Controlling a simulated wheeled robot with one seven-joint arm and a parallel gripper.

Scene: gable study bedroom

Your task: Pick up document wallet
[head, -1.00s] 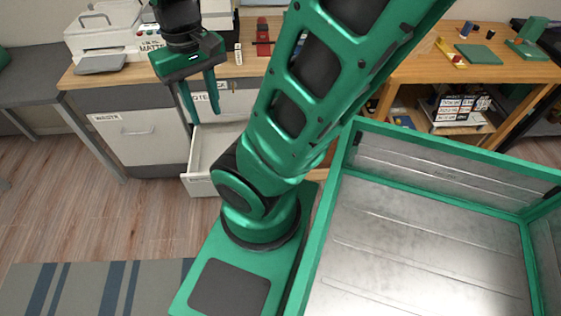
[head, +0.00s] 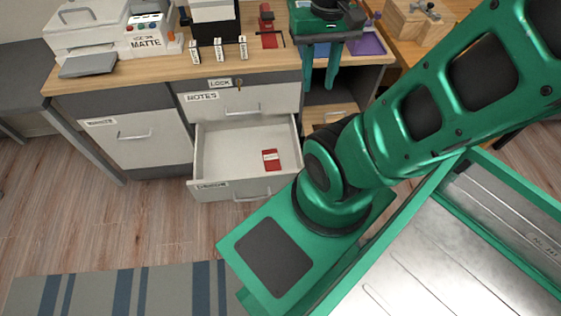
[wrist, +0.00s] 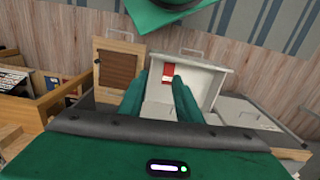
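A small flat red item with a white patch (head: 270,159) lies on the floor of an open drawer (head: 226,146); it also shows in the wrist view (wrist: 168,70). It may be the document wallet, but it is too small to be sure. My gripper (head: 319,88) is open and empty, pointing down at the desk's front edge, above and to the right of the drawer. In the wrist view, my gripper's fingers (wrist: 160,88) stand apart, with the drawer and red item beyond them.
The desk top (head: 155,70) above the drawer holds a printer (head: 85,32), several small labelled blocks and a red device (head: 268,28). A purple flat item (head: 366,44) lies right of my gripper. A large green-rimmed metal tray (head: 440,265) is at lower right.

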